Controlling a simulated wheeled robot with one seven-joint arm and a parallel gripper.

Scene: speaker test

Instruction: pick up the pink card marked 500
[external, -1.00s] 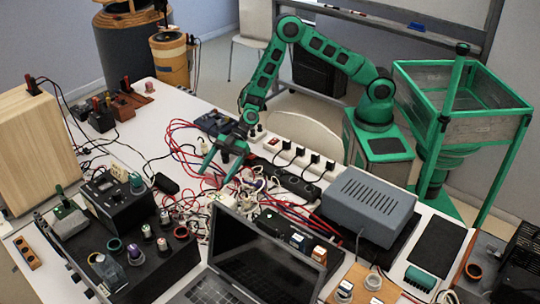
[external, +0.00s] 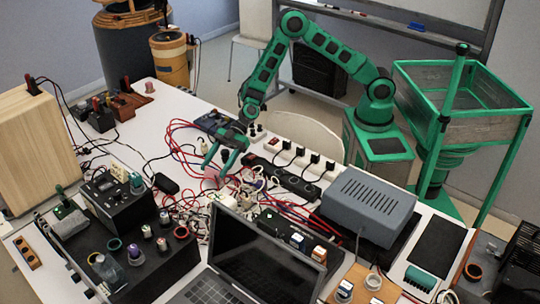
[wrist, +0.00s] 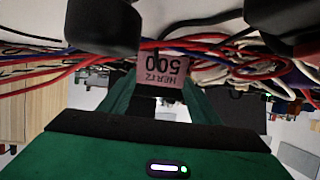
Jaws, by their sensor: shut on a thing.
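The pink card (wrist: 163,70) shows upside down in the wrist view, with "HERTZ 500" in dark print. It sits between the green fingers of my gripper, which are shut on it. In the external view my gripper (external: 213,172) points down over the tangle of wires in the middle of the white table. The pink card (external: 211,171) is a small pale pink patch at its fingertips there. I cannot tell how far the card is above the wires.
Red, white and blue wires (wrist: 225,45) lie close around the card. A laptop (external: 262,262) stands in front and a grey metal box (external: 368,203) to the right. A black power strip (external: 283,178) lies beside my gripper. A black control box (external: 130,255) is at front left.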

